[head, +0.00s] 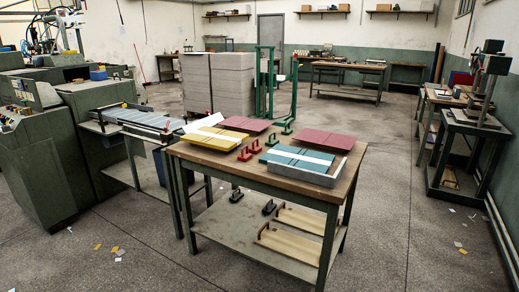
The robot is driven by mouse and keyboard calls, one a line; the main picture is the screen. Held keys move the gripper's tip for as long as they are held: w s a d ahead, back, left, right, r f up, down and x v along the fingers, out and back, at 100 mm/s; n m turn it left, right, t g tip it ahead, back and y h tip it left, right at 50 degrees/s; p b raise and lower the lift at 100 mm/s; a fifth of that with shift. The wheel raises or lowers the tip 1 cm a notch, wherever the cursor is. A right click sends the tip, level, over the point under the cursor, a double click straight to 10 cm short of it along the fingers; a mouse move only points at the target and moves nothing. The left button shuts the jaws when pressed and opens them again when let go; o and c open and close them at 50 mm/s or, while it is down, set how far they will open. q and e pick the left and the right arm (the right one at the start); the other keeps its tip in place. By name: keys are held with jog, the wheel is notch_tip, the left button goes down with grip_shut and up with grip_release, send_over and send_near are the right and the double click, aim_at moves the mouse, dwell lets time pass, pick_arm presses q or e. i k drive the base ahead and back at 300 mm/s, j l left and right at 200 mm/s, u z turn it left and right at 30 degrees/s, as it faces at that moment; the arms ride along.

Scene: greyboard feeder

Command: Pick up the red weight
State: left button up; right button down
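Two small red weights with upright handles stand on the wooden top of the workbench, near its middle. One red weight (244,154) is nearer, and the other red weight (255,147) is just behind it to the right. They stand between a yellow board on the left and teal boards on the right. Neither of my grippers shows in the head view.
The workbench (191,152) also carries yellow board (203,139), dark red boards (326,136), teal boards (291,161) in a tray, and green weights (272,140). Black weights (268,207) lie on its lower shelf. A green machine (95,140) stands left. Floor right is mostly clear.

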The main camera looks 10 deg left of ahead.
aim_at(245, 157)
jog(key=i+j+z, duration=0.15)
jog(key=i, duration=0.4)
jog(key=i+j+z, duration=0.15)
jog(key=i+j, duration=0.15)
jog(key=i, duration=0.25)
jog(key=i+j+z, duration=0.2)
jog(key=i, duration=0.35)
jog(key=j, duration=0.1)
